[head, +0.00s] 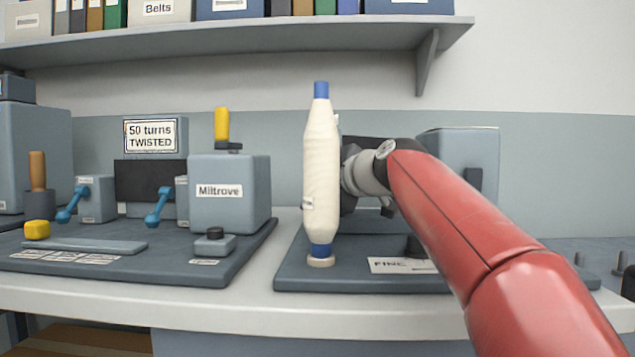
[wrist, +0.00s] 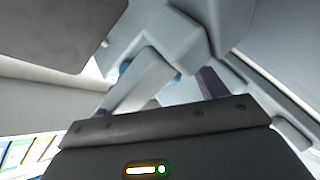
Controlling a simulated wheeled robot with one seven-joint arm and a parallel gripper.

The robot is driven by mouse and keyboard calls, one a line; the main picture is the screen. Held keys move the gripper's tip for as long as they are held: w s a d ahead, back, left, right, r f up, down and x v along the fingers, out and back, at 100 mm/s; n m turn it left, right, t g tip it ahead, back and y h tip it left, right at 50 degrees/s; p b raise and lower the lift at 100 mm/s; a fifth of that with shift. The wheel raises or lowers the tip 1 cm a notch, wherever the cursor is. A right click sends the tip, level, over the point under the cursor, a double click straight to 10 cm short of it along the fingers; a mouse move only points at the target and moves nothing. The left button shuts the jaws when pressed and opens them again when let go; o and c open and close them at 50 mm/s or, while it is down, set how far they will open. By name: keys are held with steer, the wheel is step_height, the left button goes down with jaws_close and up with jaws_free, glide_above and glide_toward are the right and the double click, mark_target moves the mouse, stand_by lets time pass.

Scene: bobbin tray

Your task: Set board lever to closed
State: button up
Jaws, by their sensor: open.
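A flat grey lever bar with a yellow knob (head: 37,229) at its left end lies on the left dark board (head: 150,262), with a row of small labels in front of it. I cannot tell which label it stands at. Two blue-handled levers (head: 158,207) stand farther back on that board. My gripper (wrist: 178,68) is open in the wrist view, its fingers close to a pale grey block (wrist: 182,28); a bit of blue (wrist: 125,68) shows beside the left finger. In the head view my gripper is mostly hidden behind the tall white bobbin, over the right board (head: 300,272).
The white bobbin (head: 321,170) with blue ends stands upright on the right board. A grey box marked Miltrove (head: 230,190) has a yellow-handled lever on top. A grey housing (head: 462,165) stands behind my arm. A shelf (head: 240,38) hangs above.

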steer(key=shift+w+a, duration=0.2)
steer(key=shift+w, duration=0.05)
steer(key=c, duration=1.4)
